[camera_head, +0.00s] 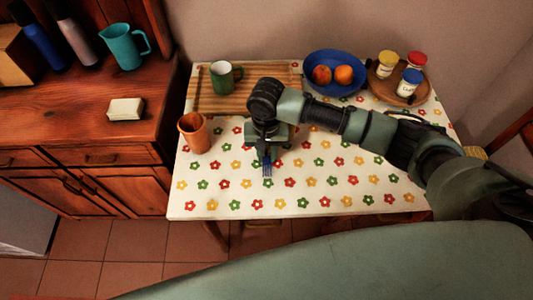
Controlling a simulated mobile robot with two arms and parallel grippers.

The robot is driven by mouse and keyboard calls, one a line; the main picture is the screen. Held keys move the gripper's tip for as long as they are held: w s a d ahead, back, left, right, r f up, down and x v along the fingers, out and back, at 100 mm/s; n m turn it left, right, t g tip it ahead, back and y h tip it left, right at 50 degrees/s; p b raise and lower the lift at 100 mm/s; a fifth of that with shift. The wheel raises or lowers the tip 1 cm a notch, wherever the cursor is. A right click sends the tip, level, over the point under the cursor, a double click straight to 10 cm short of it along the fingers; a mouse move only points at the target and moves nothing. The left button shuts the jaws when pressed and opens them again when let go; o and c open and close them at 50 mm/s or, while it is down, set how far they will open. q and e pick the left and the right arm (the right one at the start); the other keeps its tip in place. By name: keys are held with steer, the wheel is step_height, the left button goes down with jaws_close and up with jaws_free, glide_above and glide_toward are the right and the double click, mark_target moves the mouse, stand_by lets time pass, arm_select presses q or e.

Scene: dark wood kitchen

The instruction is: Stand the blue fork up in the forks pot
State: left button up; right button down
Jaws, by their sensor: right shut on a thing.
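The blue fork (267,169) hangs from my right gripper (266,152), tines pointing down, over the flowered tabletop. The gripper is shut on it and hides its upper part. I cannot tell whether the tines touch the cloth. An orange-brown pot (194,133) stands on the table to the left of the gripper, a little apart from it. It is the only pot of that kind in view; no label or contents can be made out. My left gripper is not in view.
A slatted wooden board (215,103) with a green mug (222,77) lies behind the pot. The table's front (300,203) is clear.

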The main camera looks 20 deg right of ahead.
mark_target(266, 159)
steer(key=shift+f, duration=0.15)
steer(key=c, duration=1.3)
jaws_free()
steer(key=shift+o, duration=0.2)
step_height(266, 159, up, 12)
